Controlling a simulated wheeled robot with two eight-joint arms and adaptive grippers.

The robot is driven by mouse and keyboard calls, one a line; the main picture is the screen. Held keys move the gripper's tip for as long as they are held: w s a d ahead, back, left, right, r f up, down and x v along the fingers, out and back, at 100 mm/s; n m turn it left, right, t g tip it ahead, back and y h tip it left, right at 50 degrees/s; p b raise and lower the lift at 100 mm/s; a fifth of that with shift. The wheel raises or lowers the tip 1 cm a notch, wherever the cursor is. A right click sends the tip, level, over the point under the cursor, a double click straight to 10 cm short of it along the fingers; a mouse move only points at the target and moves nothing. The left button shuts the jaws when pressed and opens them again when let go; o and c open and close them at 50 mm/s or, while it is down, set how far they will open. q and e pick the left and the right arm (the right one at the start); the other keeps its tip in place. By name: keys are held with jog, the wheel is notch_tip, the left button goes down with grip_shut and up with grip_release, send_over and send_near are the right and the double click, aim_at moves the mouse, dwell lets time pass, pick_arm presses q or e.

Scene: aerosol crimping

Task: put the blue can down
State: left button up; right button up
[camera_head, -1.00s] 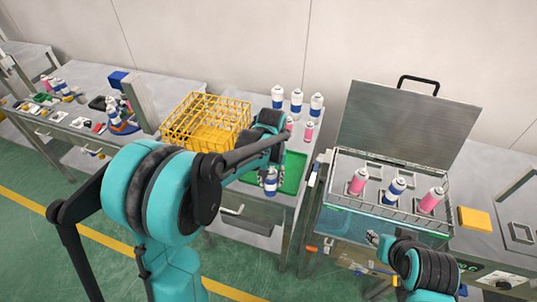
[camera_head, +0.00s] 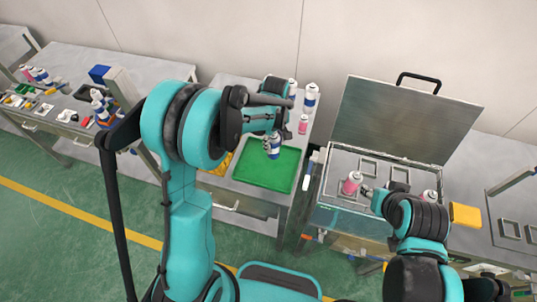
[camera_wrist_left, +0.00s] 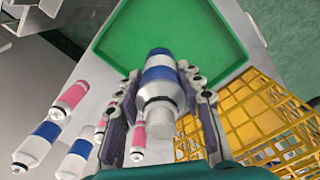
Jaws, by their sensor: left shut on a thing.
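The blue can (camera_head: 273,150), white with a blue band, is held upright by my left gripper (camera_head: 270,138) at the back part of the green tray (camera_head: 262,182). In the left wrist view the can (camera_wrist_left: 160,100) sits between both fingers, with the green tray (camera_wrist_left: 185,30) beyond it. I cannot tell whether the can's base touches the tray. My right gripper (camera_head: 368,192) is over the glass-sided bath, close beside a pink can (camera_head: 352,183); its jaws are too small and partly hidden to read.
Blue cans (camera_head: 311,97) and a pink can (camera_head: 303,124) stand behind the tray. The yellow basket (camera_wrist_left: 270,120) is beside the tray, mostly hidden by my left arm in the head view. The tray's front is clear.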

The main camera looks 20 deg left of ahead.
pick_arm(q)
jog(key=shift+s+a+f+b, duration=0.15)
jog(key=shift+s+a+f, duration=0.15)
jog(key=shift+f, duration=0.6)
jog(key=shift+s+a+f+b, duration=0.15)
jog(key=shift+a+f+b, duration=0.1)
jog(key=shift+f, duration=0.65)
jog(key=shift+s+a+f+b, duration=0.1)
jog(key=shift+s+a+f, duration=0.2)
jog(key=shift+f, duration=0.6)
jog(key=shift+f, duration=0.15)
jog(key=o, duration=1.2)
jog(key=shift+o, duration=0.2)
